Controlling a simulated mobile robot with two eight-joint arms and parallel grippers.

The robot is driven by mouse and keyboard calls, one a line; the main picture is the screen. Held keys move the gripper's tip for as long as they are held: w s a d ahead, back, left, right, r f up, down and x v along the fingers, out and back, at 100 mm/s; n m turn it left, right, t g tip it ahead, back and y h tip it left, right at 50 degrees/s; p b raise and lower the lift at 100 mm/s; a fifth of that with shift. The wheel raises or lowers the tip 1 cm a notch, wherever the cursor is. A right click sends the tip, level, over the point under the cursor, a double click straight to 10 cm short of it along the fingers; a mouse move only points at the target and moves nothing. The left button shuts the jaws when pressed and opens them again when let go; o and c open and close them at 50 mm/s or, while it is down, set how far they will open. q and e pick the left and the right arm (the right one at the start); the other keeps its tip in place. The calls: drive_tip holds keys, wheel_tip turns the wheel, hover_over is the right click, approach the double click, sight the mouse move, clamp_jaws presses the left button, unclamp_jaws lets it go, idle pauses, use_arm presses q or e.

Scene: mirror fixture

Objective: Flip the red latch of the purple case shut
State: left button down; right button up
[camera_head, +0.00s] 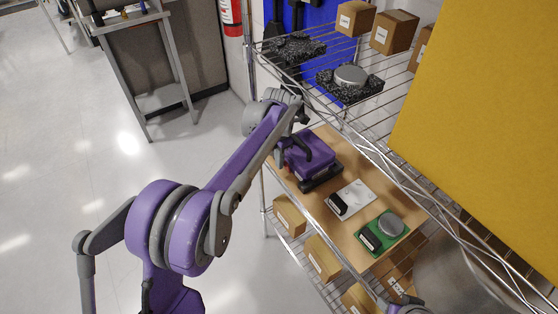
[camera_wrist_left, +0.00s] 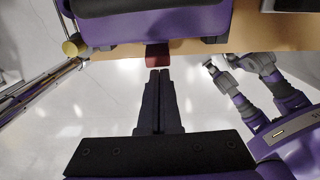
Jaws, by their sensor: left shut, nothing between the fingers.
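The purple case (camera_head: 312,158) with a black handle sits on the wooden shelf board in the head view. Its purple side (camera_wrist_left: 150,27) fills the top of the left wrist view. In the head view my left arm reaches to the case's left side, fingertips mostly hidden.
A white-and-black card (camera_head: 350,200) and a green device with a grey disc (camera_head: 383,233) lie on the same board (camera_head: 336,223). Wire shelves above and below hold cardboard boxes (camera_head: 395,31) and foam pads (camera_head: 350,85). A yellow panel (camera_head: 470,120) blocks the upper right.

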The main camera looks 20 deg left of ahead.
drive_tip(key=shift+w+r+p, duration=0.1)
drive_tip(key=shift+r+p, duration=0.35)
drive_tip(key=shift+r, duration=0.1)
